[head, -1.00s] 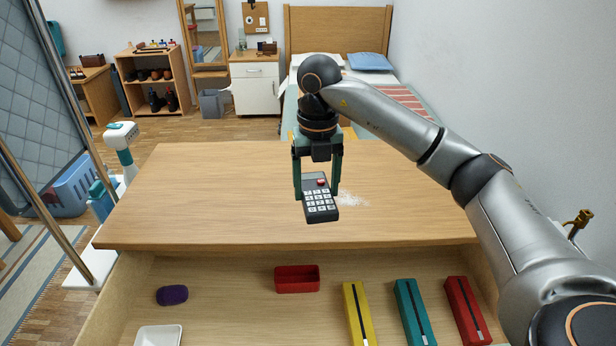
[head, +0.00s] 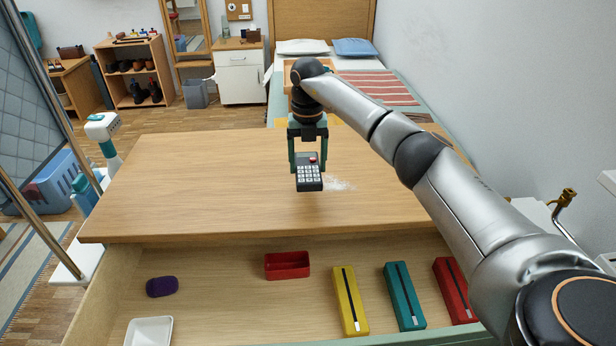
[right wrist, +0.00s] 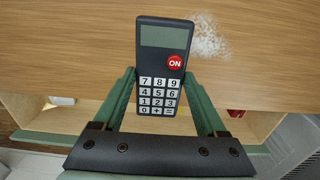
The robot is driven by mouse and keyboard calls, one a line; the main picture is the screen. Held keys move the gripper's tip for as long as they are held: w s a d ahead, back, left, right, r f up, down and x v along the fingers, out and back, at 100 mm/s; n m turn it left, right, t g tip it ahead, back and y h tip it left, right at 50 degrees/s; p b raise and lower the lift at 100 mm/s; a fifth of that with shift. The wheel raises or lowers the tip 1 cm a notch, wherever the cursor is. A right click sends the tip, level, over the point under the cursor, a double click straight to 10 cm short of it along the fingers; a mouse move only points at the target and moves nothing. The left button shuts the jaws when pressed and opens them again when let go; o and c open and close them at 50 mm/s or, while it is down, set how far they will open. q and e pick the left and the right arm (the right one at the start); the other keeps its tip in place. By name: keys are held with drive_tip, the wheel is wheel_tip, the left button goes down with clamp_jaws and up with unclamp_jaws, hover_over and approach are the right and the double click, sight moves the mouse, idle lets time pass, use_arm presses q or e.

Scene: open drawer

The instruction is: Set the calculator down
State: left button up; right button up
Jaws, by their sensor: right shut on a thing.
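The dark calculator (head: 309,172) has a red ON button and white number keys. My right gripper (head: 308,160) is shut on it, with green fingers on either side, over the wooden desk top (head: 200,185). In the right wrist view the calculator (right wrist: 162,65) lies between the fingertips of the right gripper (right wrist: 162,85), its keys facing the camera. I cannot tell for sure whether its lower edge touches the desk. My left gripper is not in view.
A patch of white powder (head: 340,185) lies on the desk just right of the calculator. The open drawer below holds a purple object (head: 161,287), a white tray (head: 148,332), a red box (head: 287,265), and yellow, teal and red long boxes. The desk's left side is clear.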

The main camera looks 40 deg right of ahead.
sight(307, 162)
drive_tip(key=shift+w+d+f+b, duration=0.15)
drive_tip(key=shift+w+d+f, duration=0.15)
drive_tip(key=shift+w+f, duration=0.25)
drive_tip(key=shift+w+d+f+b, duration=0.15)
drive_tip(key=shift+w+d+f, duration=0.15)
drive_tip(key=shift+f, duration=0.3)
drive_tip(key=shift+w+d+f, duration=0.15)
drive_tip(key=shift+w+f, duration=0.05)
drive_tip(key=shift+f, duration=0.25)
wheel_tip(307, 162, down, 3)
drive_tip(key=shift+r+b, duration=0.2)
drive_tip(key=shift+b, duration=0.3)
drive_tip(key=shift+f, duration=0.1)
drive_tip(key=shift+f, duration=0.15)
drive_tip(key=o, duration=1.4)
